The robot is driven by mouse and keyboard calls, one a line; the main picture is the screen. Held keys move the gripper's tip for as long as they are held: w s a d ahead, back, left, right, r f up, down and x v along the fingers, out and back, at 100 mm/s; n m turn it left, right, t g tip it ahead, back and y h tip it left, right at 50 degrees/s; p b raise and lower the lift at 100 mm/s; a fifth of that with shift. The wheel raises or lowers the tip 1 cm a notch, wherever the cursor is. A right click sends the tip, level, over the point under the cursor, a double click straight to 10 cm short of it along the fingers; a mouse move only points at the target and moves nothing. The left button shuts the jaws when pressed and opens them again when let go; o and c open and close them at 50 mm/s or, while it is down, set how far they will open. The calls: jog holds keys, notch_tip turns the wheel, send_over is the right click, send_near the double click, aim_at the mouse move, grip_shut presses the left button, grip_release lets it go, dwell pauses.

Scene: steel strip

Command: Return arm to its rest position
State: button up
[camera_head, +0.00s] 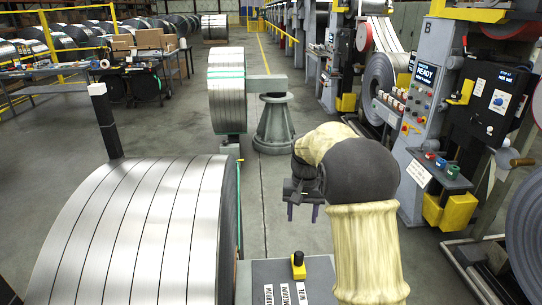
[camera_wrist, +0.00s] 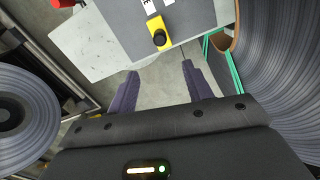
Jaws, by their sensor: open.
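My gripper (camera_head: 303,212) hangs at the end of my bent arm, right of centre in the head view, with its fingers pointing down. In the wrist view my gripper (camera_wrist: 160,88) shows two dark fingers spread apart with nothing between them, only grey floor behind. It is open and empty. A panel (camera_head: 265,274) labelled NARROW, MEDIUM, WIDE, with a yellow-based black button (camera_head: 298,265), stands in front of my arm. The button also shows in the wrist view (camera_wrist: 158,36), beyond the fingertips and apart from them.
A large slit steel coil (camera_head: 130,235) fills the lower left, and an upright coil (camera_head: 227,90) stands behind it beside a green pedestal (camera_head: 273,125). A control cabinet (camera_head: 425,110) reading READY and more coils line the right. Open floor lies between.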

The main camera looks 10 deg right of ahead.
jog(key=s+f+n+t, duration=0.1)
jog(key=s+f, duration=0.1)
jog(key=s, duration=1)
jog(key=s+f+n+t, duration=0.1)
jog(key=s+f, duration=0.1)
jog(key=s, duration=1)
jog(key=shift+a+f+n+t, duration=0.15)
jog(key=shift+a+n+t, duration=0.1)
jog(key=shift+n+t, duration=0.05)
